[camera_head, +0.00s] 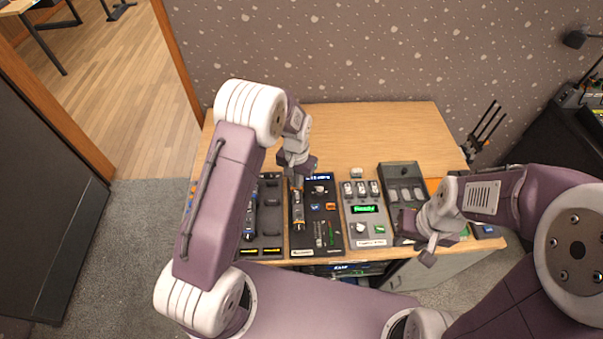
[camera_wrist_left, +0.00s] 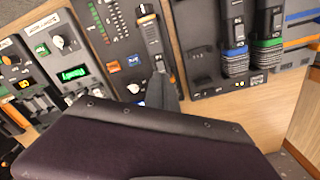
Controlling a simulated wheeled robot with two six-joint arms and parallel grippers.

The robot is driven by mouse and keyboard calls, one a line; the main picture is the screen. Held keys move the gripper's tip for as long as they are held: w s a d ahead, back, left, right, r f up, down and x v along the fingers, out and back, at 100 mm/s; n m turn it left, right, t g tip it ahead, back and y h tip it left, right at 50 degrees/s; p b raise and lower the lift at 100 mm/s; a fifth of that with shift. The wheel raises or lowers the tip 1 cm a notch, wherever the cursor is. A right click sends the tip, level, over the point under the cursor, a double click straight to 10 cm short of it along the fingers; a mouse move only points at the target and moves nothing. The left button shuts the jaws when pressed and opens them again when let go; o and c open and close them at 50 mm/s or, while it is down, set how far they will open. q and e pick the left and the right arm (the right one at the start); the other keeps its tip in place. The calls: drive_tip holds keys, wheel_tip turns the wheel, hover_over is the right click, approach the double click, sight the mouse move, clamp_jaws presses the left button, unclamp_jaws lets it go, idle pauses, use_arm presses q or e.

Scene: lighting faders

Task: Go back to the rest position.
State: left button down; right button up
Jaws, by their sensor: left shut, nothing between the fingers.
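My left gripper (camera_head: 297,178) is shut and empty, fingers pointing down, above the upper part of a black panel (camera_head: 328,244) with a blue display. In the left wrist view, the dark fingers (camera_wrist_left: 160,92) show in front of that panel (camera_wrist_left: 104,42), near its silver fader track. My right gripper (camera_head: 428,246) is low over the front right of the desk, at the lower end of a dark panel (camera_head: 403,175); whether its fingers are open or shut is unclear.
A wooden desk (camera_head: 385,120) carries the panels; its back part is clear. A grey panel (camera_head: 352,208) with a green display stands between the black ones. A fader panel (camera_head: 270,190) at left is partly hidden by my left arm. A patterned wall (camera_head: 330,50) stands behind.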

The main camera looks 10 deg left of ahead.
use_arm(q)
wheel_tip(320, 180, up, 12)
drive_tip(key=s+a+n+t, duration=0.1)
drive_tip(key=s+a+t, duration=0.1)
drive_tip(key=s+a, duration=0.1)
drive_tip(key=s+a+f+n, duration=0.1)
drive_tip(key=s+n, duration=0.1)
drive_tip(key=s, duration=1.2)
drive_tip(key=shift+s+a+g, duration=0.2)
drive_tip(key=shift+s+g, duration=0.2)
drive_tip(key=shift+s, duration=0.1)
idle(1.0)
